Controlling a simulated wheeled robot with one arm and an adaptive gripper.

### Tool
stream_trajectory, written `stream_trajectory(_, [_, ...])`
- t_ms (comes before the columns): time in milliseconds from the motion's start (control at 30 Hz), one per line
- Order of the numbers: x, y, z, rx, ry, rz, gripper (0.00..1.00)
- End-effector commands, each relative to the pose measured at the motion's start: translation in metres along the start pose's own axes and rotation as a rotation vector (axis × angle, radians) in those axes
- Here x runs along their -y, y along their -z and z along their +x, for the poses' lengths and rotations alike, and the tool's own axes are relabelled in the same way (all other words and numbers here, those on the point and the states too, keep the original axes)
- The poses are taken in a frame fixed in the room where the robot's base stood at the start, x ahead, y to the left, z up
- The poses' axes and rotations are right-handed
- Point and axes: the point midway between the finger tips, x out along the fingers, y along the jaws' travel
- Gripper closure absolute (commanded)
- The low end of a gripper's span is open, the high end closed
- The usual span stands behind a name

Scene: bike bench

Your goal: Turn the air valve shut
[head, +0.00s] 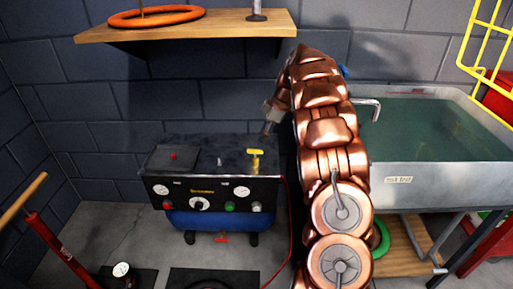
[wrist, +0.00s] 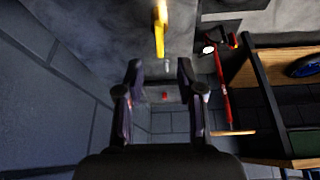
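The air valve has a yellow handle (head: 255,153) on a short stem, on top of the dark compressor box (head: 215,190) near its right end. In the wrist view the yellow handle (wrist: 160,30) is at the top centre, seen lengthwise, beyond my fingertips. My gripper (head: 268,127) is in front of the wall, above and slightly right of the handle, partly hidden by my arm. In the wrist view my gripper (wrist: 160,72) is open, with nothing between its fingers. The handle and the fingers look apart.
The compressor top also has a red knob (head: 173,156); gauges and buttons are on its front. A wooden shelf (head: 190,27) with an orange ring (head: 156,16) hangs above. A water tank (head: 440,130) stands at right, a red floor pump (head: 62,250) at left.

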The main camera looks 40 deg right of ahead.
Motion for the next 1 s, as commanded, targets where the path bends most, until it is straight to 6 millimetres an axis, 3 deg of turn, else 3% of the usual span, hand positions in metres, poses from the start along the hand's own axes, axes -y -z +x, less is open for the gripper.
stream_trajectory(200, [0.001,-0.002,0.035,-0.001,0.009,0.003,0.62])
stream_trajectory(400, [0.002,0.0,0.059,-0.002,0.003,0.001,0.62])
stream_trajectory(867, [0.003,0.002,0.068,-0.002,0.0,0.0,0.62])
stream_trajectory(1000, [0.003,0.003,0.068,-0.001,0.0,0.0,0.77])
